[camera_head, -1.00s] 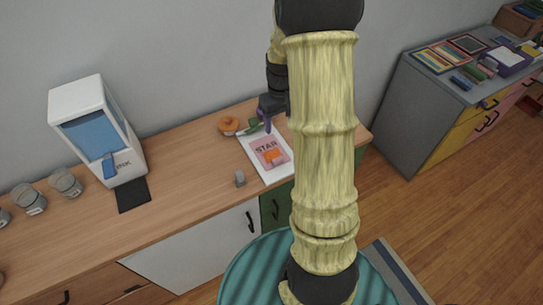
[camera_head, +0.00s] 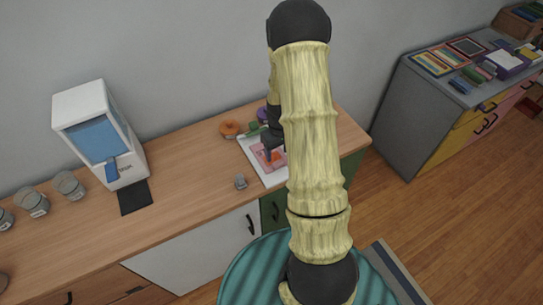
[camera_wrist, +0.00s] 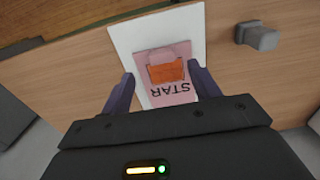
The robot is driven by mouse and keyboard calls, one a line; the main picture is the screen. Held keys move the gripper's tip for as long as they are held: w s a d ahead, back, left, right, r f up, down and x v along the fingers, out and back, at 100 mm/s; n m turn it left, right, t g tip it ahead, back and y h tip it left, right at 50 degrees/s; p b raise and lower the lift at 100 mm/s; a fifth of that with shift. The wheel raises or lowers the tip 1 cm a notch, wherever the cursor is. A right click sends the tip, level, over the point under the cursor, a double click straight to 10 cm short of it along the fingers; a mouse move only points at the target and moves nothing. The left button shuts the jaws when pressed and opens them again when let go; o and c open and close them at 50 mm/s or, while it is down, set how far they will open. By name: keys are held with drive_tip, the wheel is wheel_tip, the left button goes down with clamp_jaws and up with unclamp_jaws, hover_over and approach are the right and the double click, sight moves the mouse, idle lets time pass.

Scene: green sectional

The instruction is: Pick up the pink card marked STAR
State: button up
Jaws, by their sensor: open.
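The pink card marked STAR (camera_wrist: 172,93) lies on a white board (camera_wrist: 122,37) on the wooden counter, with an orange patch and a paler pink piece on it. In the wrist view its lettering appears upside down. My gripper (camera_wrist: 160,80) is open, with one dark finger on each side of the card in that view. I cannot tell whether the fingers touch it. In the head view the card (camera_head: 261,157) is partly hidden behind my gripper (camera_head: 268,157) and arm.
A small grey block (camera_head: 240,181) stands left of the board; it also shows in the wrist view (camera_wrist: 258,36). An orange ring-shaped thing (camera_head: 229,128) and a green thing (camera_head: 250,128) lie behind the board. A white dispenser (camera_head: 85,105) and several jars stand farther left.

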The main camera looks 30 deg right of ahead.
sight(279, 164)
drive_tip(key=shift+f, duration=0.1)
drive_tip(key=f, duration=0.2)
drive_tip(key=f+p, duration=0.1)
drive_tip(key=f, duration=0.1)
drive_tip(key=shift+s+a, duration=0.1)
drive_tip(key=shift+s, duration=0.3)
drive_tip(key=shift+f+p, duration=0.3)
drive_tip(key=shift+f, duration=0.3)
drive_tip(key=c, duration=1.1)
drive_tip(key=shift+o, duration=0.2)
drive_tip(key=shift+r, duration=0.1)
wheel_tip(279, 164, up, 10)
drive_tip(key=b, duration=0.1)
drive_tip(key=shift+b, duration=0.35)
